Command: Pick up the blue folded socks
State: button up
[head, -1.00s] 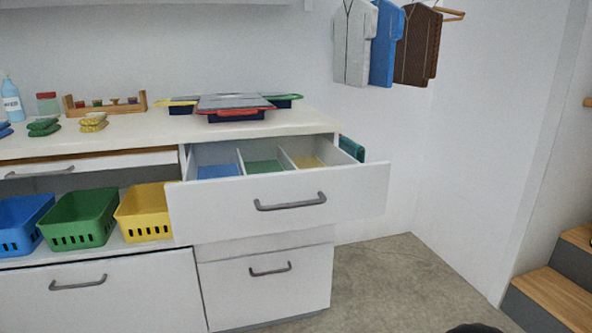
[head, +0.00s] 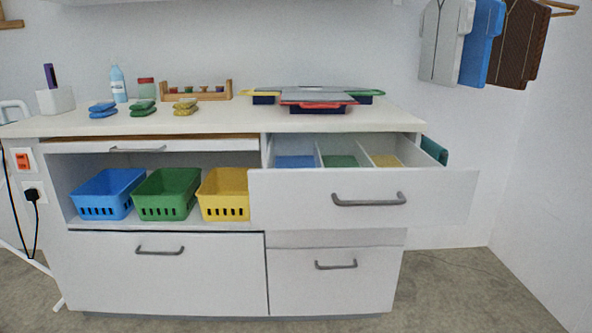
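The blue folded socks (head: 103,109) lie on the white countertop (head: 225,123) at the left, in front of a blue bottle. Green folded socks (head: 143,108) and yellow folded socks (head: 185,106) lie in a row to their right. My gripper does not show in the head view, so its state is hidden.
An open drawer (head: 290,205) with blue, green and yellow compartments juts out at the right. Blue (head: 103,196), green (head: 166,196) and yellow (head: 226,196) baskets stand on the shelf below. A bottle (head: 118,85), a wooden rack (head: 197,92) and trays (head: 318,107) stand on the counter.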

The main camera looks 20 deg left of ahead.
aim_at(105, 109)
jog(key=u, duration=1.8)
jog(key=i, duration=0.1)
